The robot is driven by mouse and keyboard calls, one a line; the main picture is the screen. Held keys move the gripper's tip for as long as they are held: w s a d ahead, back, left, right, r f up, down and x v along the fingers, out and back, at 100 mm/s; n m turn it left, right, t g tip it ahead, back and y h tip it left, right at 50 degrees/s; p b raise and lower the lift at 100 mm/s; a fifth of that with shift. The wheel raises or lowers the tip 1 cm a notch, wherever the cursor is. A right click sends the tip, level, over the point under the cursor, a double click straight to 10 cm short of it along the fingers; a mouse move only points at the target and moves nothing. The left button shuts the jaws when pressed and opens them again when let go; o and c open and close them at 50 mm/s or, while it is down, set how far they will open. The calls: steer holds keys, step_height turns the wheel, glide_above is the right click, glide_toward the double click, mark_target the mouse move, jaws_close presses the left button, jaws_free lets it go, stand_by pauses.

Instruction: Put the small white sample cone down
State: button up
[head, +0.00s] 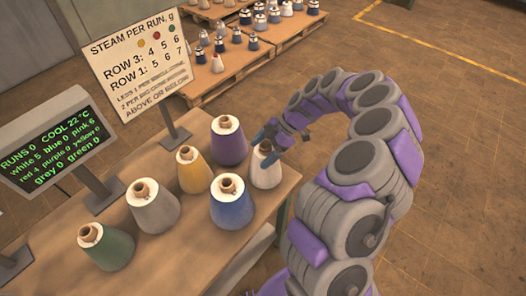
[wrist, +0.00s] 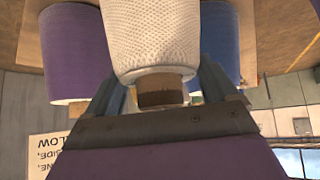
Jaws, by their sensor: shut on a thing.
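The small white sample cone (head: 266,172) is at the right edge of the wooden table (head: 185,248), upright, with its brown tube end up. My gripper (head: 270,140) reaches it from above and is shut around its top. In the wrist view, the white cone (wrist: 153,38) fills the middle, its textured side and brown tube between the two blue fingers of my gripper (wrist: 160,88). The cone's base is cut off in the wrist view. I cannot tell whether it touches the table top.
A purple cone (head: 229,145) and a blue cone (head: 232,207) stand close left of the white one. Yellow (head: 194,173), grey (head: 152,208) and green (head: 106,248) cones stand further left. A sign (head: 137,62) and display (head: 52,138) stand behind. Pallets (head: 235,65) hold several cones.

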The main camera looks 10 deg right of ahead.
steer(key=o, duration=1.2)
steer(key=shift+f, duration=0.3)
steer(key=shift+o, duration=0.2)
steer(key=shift+r, duration=0.1)
steer(key=s+p+v, duration=0.1)
steer(key=p+v, duration=0.1)
steer(key=v, duration=1)
steer(key=s+a+r+m+g+h, duration=0.1)
steer(key=s+a+r+m+h, duration=0.3)
steer(key=s+a+r, duration=0.8)
steer(key=s+d+f+m+h, duration=0.2)
steer(key=s+m, duration=0.5)
steer(key=s, duration=0.4)
steer(key=s+d+f+m+h, duration=0.1)
steer(key=s+d+m+h, duration=0.1)
steer(key=s+m, duration=0.6)
steer(key=shift+s+f, duration=0.4)
steer(key=shift+s, duration=1.15)
